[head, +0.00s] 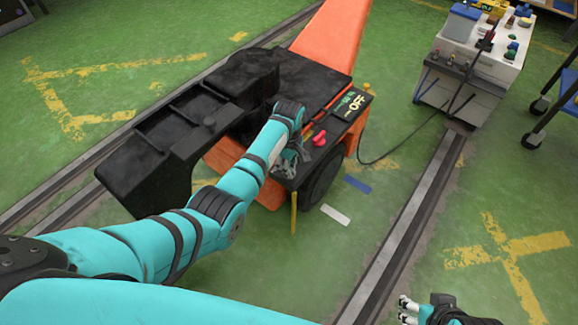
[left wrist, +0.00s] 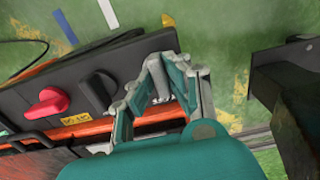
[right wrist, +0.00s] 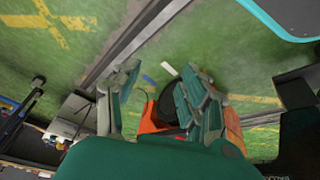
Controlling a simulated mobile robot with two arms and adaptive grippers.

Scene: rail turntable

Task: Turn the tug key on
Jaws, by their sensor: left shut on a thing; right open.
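The tug (head: 300,80) is an orange and black vehicle with a dark control panel (head: 335,125) at its near right side.
A red knob (head: 319,138) and a black knob (left wrist: 92,91) stand on the panel beside my left gripper. A cable (head: 402,152) runs from the tug to a white cart (head: 485,60). Rails (head: 412,225) cross the green floor.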

